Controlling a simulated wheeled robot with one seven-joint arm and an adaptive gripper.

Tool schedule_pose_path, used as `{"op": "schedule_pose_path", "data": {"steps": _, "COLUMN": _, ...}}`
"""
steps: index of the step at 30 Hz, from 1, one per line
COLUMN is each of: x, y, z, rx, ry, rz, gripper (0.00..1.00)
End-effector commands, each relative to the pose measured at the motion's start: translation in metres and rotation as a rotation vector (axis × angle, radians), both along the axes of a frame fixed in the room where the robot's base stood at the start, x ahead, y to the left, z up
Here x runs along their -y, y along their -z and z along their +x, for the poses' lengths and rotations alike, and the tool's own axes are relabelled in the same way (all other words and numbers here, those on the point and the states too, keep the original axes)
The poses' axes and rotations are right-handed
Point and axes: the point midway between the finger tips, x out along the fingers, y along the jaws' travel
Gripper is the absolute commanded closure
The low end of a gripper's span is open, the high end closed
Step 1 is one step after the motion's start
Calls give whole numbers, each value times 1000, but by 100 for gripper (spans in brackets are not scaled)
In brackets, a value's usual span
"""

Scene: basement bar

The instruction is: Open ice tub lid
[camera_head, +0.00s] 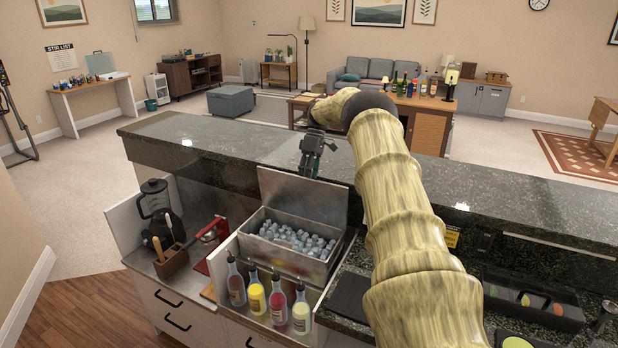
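The steel ice tub (246,241) is set in the bar's lower counter, left of the middle of the view. Its inside shows, full of ice cubes (298,239). The grey lid (303,198) stands raised along the tub's back edge, roughly upright. My gripper (309,168) is at the lid's top edge, just behind it and over the dark raised bar top. Its fingertips are small and partly hidden, so I cannot tell whether they are apart or touch the lid. My arm comes in from the lower right and bends over to it.
Several sauce bottles (278,304) stand directly in front of the tub. A coffee maker (155,205) and a wooden utensil holder (172,262) are at its left. A black condiment tray (532,299) lies at the right. The raised bar top (500,195) is mostly clear.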

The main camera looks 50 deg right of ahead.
Motion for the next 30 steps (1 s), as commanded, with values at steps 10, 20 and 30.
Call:
{"op": "schedule_pose_path", "data": {"steps": 10, "x": 9, "y": -14, "z": 2, "rx": 1, "ry": 1, "rz": -1, "gripper": 68}}
{"op": "schedule_pose_path", "data": {"steps": 20, "x": 24, "y": -51, "z": 8, "rx": -1, "ry": 1, "rz": -4, "gripper": 68}}
{"op": "schedule_pose_path", "data": {"steps": 30, "x": 27, "y": -72, "z": 11, "rx": 0, "ry": 0, "rz": -8, "gripper": 68}}
